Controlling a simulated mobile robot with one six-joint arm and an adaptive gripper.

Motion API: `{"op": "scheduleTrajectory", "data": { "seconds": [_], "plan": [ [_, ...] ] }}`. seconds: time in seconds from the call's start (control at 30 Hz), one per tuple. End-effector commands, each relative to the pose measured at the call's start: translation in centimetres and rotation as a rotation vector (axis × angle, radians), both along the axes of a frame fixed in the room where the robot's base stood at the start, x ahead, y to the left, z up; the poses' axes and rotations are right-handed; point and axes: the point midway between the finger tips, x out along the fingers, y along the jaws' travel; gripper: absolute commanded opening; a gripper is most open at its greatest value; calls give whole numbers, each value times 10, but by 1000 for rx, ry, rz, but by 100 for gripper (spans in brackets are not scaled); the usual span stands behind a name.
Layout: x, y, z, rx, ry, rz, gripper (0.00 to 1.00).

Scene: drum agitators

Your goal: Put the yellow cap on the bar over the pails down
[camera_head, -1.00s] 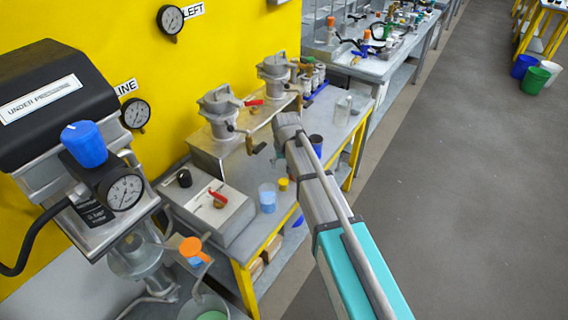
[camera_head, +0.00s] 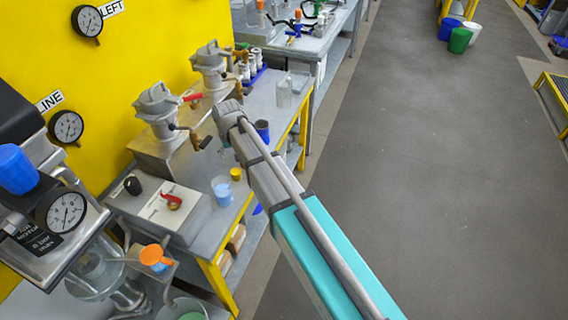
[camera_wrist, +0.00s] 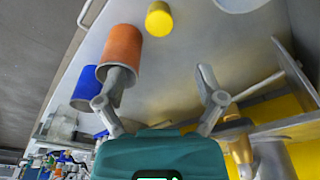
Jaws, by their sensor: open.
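A small yellow cap (camera_head: 236,174) stands on the grey bench by the yellow wall, right of a cup of blue liquid (camera_head: 222,188). In the wrist view the yellow cap (camera_wrist: 159,19) is at the top, beyond my fingertips and apart from them. My gripper (camera_wrist: 162,75) is open and empty. Its left finger overlaps the lower end of an orange cylinder (camera_wrist: 123,45) in the picture; I cannot tell if they touch. In the head view my arm hides most of the gripper. Blue, green (camera_head: 460,40) and white pails stand on the floor at the upper right. I cannot make out the bar clearly.
A dark blue cylinder (camera_head: 262,130) stands beside my arm, with a clear beaker (camera_head: 284,92) behind it. Metal agitators (camera_head: 160,108) with red and brass levers stand along the wall. A box with a red handle (camera_head: 172,202) is left of the cup. The right floor is open.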

Motion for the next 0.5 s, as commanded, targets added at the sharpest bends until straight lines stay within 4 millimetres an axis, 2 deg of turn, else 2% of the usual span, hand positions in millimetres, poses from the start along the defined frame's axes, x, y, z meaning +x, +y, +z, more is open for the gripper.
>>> {"op": "scheduleTrajectory", "data": {
  "seconds": [0.17, 0.27, 0.37, 0.5],
  "plan": [
    [-1, -6, 0, -1, 2, -6, 88],
    [-2, -20, 0, -3, 5, -21, 88],
    [-6, -43, 0, -6, 11, -48, 88],
    [-16, -92, -1, -12, 28, -103, 88]
  ]
}}
